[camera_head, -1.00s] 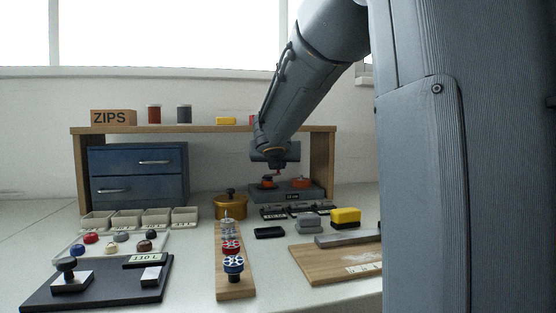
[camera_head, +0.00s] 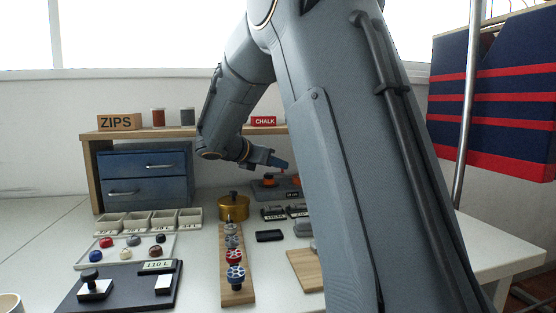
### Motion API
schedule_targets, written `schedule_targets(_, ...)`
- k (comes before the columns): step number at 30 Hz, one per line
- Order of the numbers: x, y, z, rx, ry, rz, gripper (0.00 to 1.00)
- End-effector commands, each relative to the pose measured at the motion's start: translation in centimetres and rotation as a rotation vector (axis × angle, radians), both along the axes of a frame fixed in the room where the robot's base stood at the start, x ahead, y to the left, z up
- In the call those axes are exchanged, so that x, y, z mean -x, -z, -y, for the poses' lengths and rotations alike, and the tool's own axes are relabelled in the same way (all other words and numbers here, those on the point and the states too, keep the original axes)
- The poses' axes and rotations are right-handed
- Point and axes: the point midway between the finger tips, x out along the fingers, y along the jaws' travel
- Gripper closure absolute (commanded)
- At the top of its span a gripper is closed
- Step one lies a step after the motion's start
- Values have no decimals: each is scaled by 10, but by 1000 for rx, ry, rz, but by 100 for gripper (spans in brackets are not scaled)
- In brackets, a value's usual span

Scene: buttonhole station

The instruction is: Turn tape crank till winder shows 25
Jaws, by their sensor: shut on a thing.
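The tape winder (camera_head: 284,194) is a dark grey box at the back of the table, under the shelf, with orange-red spools on top. A small display on its front (camera_head: 292,194) is too small to read surely. My gripper (camera_head: 279,164) reaches in from the left, just above the winder. It is shut on the small crank handle (camera_head: 282,172), of which only a reddish bit shows below the fingertips. The crank's arm and the winder's right end are mostly hidden by my gripper and arm.
A brass pot (camera_head: 233,208) stands left of the winder, by a wooden strip (camera_head: 236,292) with spools. A black block (camera_head: 269,236) lies in front. The blue drawers (camera_head: 145,178) are at back left. A striped blue-red hanging (camera_head: 495,95) is at right.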

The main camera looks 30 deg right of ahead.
Motion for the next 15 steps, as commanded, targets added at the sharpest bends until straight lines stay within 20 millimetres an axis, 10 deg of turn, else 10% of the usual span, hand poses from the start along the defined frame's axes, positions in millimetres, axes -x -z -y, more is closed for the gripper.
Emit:
schedule_targets(13, 0, 0, 0, 0, 11, 1, 100)
schedule_targets(15, 0, 0, 0, 0, 11, 1, 76)
